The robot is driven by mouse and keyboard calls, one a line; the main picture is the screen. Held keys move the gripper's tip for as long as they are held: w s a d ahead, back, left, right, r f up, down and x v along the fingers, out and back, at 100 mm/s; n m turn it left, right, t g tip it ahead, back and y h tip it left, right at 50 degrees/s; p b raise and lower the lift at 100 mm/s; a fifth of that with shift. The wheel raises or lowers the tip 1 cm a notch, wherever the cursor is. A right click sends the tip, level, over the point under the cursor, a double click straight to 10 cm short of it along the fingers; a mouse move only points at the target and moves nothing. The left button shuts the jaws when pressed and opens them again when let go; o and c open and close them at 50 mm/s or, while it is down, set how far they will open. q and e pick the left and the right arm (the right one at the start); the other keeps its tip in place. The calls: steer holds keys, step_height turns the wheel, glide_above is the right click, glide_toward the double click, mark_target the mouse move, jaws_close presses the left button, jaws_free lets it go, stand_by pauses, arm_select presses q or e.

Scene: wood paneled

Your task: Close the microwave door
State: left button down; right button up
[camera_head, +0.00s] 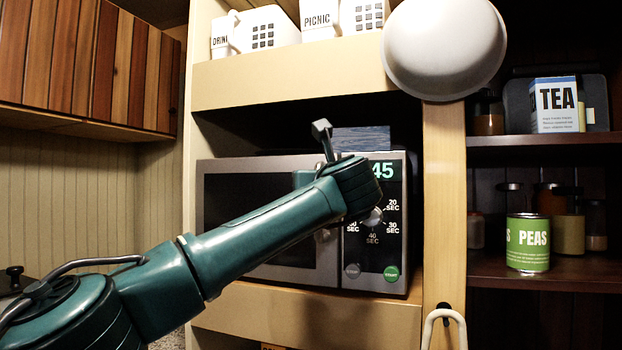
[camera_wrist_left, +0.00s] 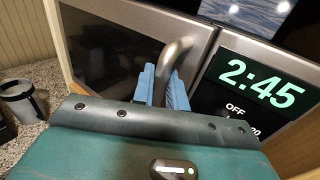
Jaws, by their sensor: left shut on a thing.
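The microwave (camera_head: 391,225) stands in a cabinet bay. Its door (camera_head: 245,190) has a dark window and a curved metal handle (camera_wrist_left: 175,48) near the control panel. The door looks about level with the panel in the head view; a small gap cannot be ruled out. My left arm crosses in front of the door, hiding part of it and the handle. In the left wrist view, the blue fingers of my left gripper (camera_wrist_left: 163,88) are on either side of the handle, shut on it. My right gripper is not in view.
A white bowl (camera_head: 443,45) juts out at the upper right. White containers (camera_head: 262,30) stand on the shelf above. Right shelves hold a tea box (camera_head: 556,105) and a peas can (camera_head: 528,243). A grey cup (camera_wrist_left: 22,100) stands on the speckled counter at left.

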arm_select(q)
steer(key=shift+w+d, duration=0.15)
steer(key=shift+w, duration=0.1)
steer(key=c, duration=1.5)
jaws_free()
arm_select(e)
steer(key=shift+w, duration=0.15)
arm_select(q)
steer(key=shift+s, duration=0.1)
steer(key=s+b, duration=0.2)
steer(key=s, duration=0.2)
steer(key=s+d+b, duration=0.1)
steer(key=s+b, duration=0.1)
steer(key=s, duration=0.2)
steer(key=s+b, duration=0.2)
steer(key=s, duration=0.3)
steer(key=shift+d+b, duration=0.3)
steer(key=shift+d, duration=0.05)
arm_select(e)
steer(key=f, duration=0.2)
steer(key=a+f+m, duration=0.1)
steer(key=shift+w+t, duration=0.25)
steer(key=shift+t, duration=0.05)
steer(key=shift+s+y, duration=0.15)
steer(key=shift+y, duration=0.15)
